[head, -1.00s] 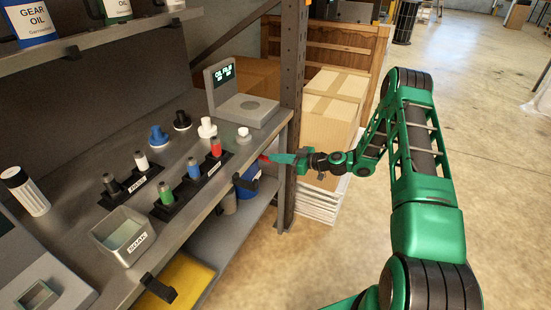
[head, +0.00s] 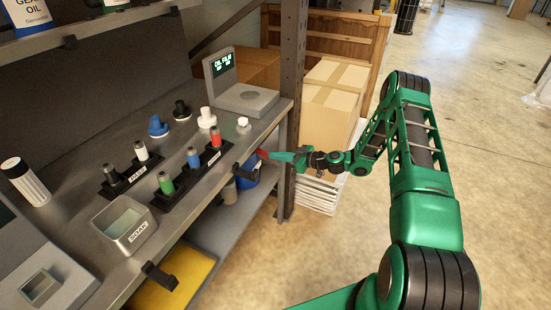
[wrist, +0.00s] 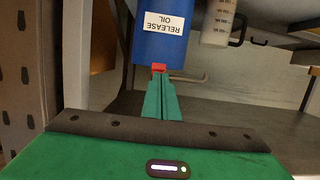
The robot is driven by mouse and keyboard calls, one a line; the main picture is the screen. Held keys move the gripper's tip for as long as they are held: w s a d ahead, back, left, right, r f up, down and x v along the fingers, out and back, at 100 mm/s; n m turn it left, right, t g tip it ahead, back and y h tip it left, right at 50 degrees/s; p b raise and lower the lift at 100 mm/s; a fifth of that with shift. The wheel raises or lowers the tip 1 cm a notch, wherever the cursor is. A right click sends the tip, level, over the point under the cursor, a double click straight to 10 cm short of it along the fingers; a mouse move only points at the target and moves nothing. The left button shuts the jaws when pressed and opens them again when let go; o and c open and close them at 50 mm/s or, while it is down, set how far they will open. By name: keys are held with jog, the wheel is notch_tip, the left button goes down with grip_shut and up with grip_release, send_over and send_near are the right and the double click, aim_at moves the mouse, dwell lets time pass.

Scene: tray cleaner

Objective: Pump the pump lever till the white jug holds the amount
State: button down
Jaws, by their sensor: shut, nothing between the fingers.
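My gripper (head: 266,154) is shut, its tip just off the front edge of the bench at the right end. In the wrist view my gripper (wrist: 159,72) points at a blue can (wrist: 157,45) labelled "RELEASE OIL". A small red piece (wrist: 159,67) shows at the fingertips; I cannot tell if it is part of the fingers or a lever end. A pale graduated jug (wrist: 218,22) with a dark handle is right of the can. In the head view the blue can (head: 248,172) is partly hidden below the bench edge. The pump lever is not clearly distinguishable.
The bench holds a scale (head: 243,97) with a lit display, several coloured bottles in black racks, and a grey SOAK bin (head: 125,224). A metal post (head: 290,120) and cardboard boxes (head: 330,105) stand behind the gripper. Open floor lies to the right.

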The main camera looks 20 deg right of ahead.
jog(key=v, duration=1.1)
jog(key=shift+d+f, duration=0.2)
jog(key=shift+f, duration=0.1)
jog(key=shift+s, duration=0.1)
dwell(0.8)
notch_tip(320, 180, up, 9)
jog(key=a, duration=0.1)
jog(key=shift+w+r, duration=0.15)
jog(key=shift+w, duration=0.25)
